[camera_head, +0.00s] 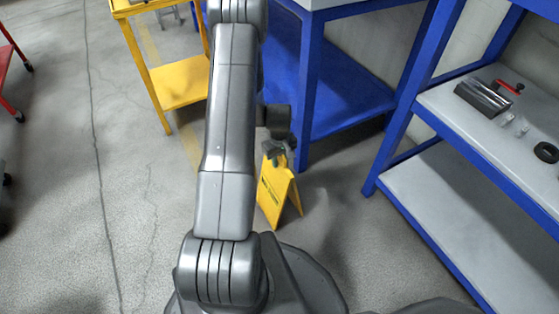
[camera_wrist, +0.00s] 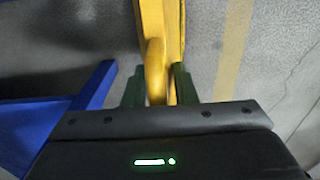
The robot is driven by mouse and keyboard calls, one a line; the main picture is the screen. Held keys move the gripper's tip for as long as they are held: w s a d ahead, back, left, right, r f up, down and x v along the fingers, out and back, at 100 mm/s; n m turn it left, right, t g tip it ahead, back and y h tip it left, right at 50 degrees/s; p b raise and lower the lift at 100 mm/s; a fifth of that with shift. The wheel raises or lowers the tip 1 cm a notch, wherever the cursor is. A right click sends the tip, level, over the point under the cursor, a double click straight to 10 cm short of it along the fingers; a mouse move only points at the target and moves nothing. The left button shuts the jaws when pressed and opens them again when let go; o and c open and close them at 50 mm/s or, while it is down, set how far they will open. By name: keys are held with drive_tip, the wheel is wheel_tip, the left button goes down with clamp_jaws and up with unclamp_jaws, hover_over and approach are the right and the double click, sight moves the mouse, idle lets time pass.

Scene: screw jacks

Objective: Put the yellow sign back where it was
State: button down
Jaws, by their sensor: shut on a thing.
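The yellow sign (camera_head: 275,192) is a folding A-frame floor sign with dark print on its face. In the head view it is upright, just right of my arm and near the blue table's front leg. I cannot tell whether its feet touch the floor. My gripper (camera_head: 277,150) is at the sign's top edge. In the wrist view the green fingers of my gripper (camera_wrist: 159,88) are shut on the yellow sign (camera_wrist: 162,45), one on each side of its top. My arm hides part of the floor left of the sign.
A blue table (camera_head: 310,90) stands behind the sign, with a yellow cart (camera_head: 180,85) left of it. A blue-framed shelf (camera_head: 470,190) holding a metal vise-like part (camera_head: 483,97) is at right. A yellow floor line (camera_wrist: 232,45) shows in the wrist view.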

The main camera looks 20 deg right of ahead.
drive_tip(key=shift+f, duration=0.15)
drive_tip(key=c, duration=1.2)
unclamp_jaws()
drive_tip(key=shift+o, duration=0.2)
wheel_tip(320, 180, up, 12)
drive_tip(key=p, duration=0.4)
drive_tip(key=shift+r, duration=0.2)
